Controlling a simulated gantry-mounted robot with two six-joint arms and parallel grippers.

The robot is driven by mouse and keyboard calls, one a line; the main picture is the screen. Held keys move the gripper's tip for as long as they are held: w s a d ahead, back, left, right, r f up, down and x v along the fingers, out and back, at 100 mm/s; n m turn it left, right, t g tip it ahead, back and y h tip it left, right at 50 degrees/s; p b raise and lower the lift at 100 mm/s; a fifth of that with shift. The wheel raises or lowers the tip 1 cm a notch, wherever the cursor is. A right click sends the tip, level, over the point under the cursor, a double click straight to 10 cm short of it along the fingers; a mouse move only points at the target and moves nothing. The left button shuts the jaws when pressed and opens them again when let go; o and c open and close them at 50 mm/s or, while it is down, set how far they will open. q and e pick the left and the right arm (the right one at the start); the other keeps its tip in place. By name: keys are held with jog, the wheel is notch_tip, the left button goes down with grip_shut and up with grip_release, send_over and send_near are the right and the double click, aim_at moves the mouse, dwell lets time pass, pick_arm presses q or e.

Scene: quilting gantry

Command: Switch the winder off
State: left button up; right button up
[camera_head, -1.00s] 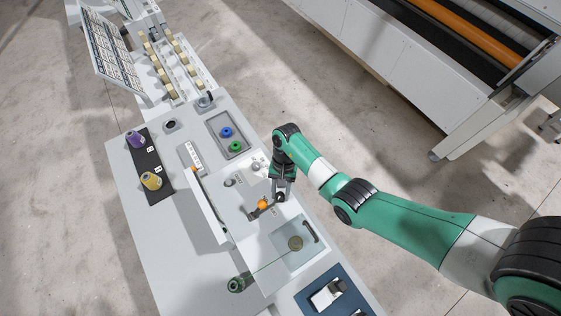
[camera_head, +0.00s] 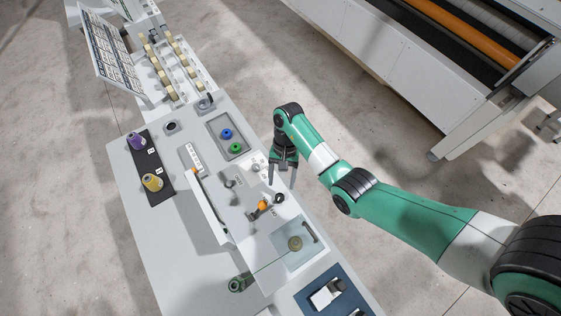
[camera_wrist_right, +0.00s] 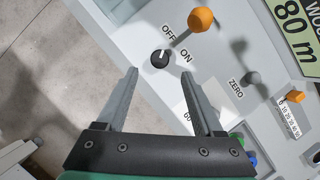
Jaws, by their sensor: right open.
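In the right wrist view the knob (camera_wrist_right: 160,59) sits beside the printed words OFF and ON. My right gripper (camera_head: 282,184) is open and empty. In the right wrist view its two fingertips (camera_wrist_right: 160,75) are spread either side of the knob's line, apart from the knob. My left gripper is not in view.
A grey knob (camera_wrist_right: 252,78) is near the ZERO label. A tray with blue and green spools (camera_head: 235,147) and a clear-covered bay with a winding bobbin (camera_head: 295,243) flank the area. Purple and yellow cones stand left.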

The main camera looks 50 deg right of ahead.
pick_arm(q)
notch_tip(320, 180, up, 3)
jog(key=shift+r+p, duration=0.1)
jog(key=shift+p, duration=0.95)
pick_arm(e)
jog(key=v, duration=0.5)
jog(key=shift+s, duration=0.1)
